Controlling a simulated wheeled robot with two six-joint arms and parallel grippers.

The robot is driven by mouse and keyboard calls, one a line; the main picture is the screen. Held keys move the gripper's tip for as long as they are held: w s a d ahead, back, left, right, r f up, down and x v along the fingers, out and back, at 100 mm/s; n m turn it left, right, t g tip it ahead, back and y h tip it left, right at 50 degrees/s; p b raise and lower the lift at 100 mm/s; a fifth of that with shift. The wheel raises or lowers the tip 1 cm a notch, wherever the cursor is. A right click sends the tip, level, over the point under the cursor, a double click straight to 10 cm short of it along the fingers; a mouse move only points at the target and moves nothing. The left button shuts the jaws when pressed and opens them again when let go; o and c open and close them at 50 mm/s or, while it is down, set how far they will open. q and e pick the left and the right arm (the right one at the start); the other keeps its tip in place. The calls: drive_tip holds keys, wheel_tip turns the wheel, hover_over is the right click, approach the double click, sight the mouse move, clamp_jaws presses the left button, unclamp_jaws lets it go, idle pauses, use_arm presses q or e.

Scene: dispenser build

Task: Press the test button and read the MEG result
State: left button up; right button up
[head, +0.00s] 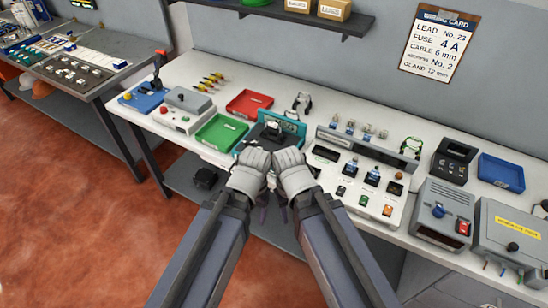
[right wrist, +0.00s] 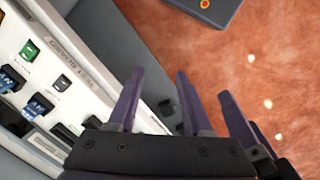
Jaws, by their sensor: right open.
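No MEG marking or result can be read on either, and I cannot tell which control is the test button. My left gripper (head: 260,200) and right gripper (head: 288,212) are close together at the bench's front edge, left of both boxes. The left fingers are mostly hidden. My right gripper (right wrist: 182,88) is open and empty in the right wrist view.
Left along the bench are a green tray (head: 221,132), a red tray (head: 249,103) and a teal-and-black fixture (head: 275,130). A blue tray (head: 501,172) and wiring card (head: 439,43) are at the right.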

clamp_jaws()
idle(0.4)
idle(1.4)
